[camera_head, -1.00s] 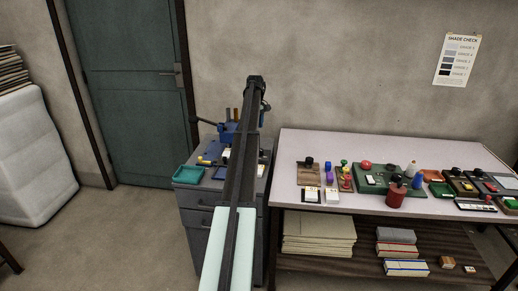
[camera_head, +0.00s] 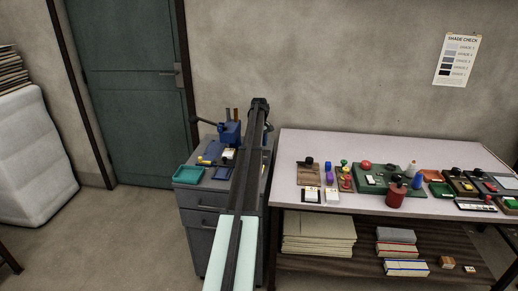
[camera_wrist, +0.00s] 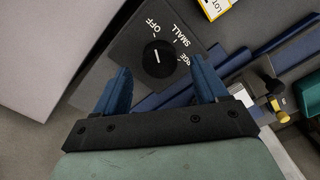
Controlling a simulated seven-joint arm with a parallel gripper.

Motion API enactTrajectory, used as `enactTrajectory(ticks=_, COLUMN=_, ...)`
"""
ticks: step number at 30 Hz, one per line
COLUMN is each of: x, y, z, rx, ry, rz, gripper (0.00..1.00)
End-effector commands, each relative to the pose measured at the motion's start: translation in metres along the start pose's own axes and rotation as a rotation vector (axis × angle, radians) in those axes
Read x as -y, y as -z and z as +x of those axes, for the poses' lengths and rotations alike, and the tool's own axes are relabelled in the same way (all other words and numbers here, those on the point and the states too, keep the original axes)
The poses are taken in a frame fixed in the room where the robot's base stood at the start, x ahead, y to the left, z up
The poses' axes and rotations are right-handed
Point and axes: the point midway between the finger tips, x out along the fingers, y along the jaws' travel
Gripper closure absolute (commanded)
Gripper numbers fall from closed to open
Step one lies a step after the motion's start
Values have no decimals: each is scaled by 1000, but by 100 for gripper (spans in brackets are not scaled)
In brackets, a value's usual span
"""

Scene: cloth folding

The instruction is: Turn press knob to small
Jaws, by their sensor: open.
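In the wrist view the press knob (camera_wrist: 159,59) is a round black dial on a dark grey plate (camera_wrist: 128,50) marked OFF, SMALL and LARGE. The white line on the knob points towards the OFF mark. My gripper (camera_wrist: 163,76) is open, its two blue fingers apart on either side of the knob's near side, with nothing between them. I cannot tell the exact height of the fingertips above the plate. In the head view the blue press (camera_head: 230,132) stands on the grey cabinet (camera_head: 203,198); my arm hides the knob and gripper there.
A teal tray (camera_head: 188,174) sits on the cabinet's left front. A yellow LOT label (camera_wrist: 216,8) and blue rails (camera_wrist: 280,42) lie near the plate. A long table (camera_head: 290,160) crowded with small devices stands to the right. A green door (camera_head: 130,90) is behind.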

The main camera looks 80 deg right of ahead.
Motion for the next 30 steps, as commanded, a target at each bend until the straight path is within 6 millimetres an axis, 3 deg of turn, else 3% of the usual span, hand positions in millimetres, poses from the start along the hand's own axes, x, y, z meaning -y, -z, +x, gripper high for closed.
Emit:
enactTrajectory(ticks=6, x=0, y=0, z=18, rx=0, ry=1, rz=0, gripper=27)
enactTrajectory(ticks=17, x=0, y=0, z=21, rx=0, ry=0, rz=0, gripper=27)
enactTrajectory(ticks=30, x=0, y=0, z=21, rx=0, ry=0, rz=0, gripper=69)
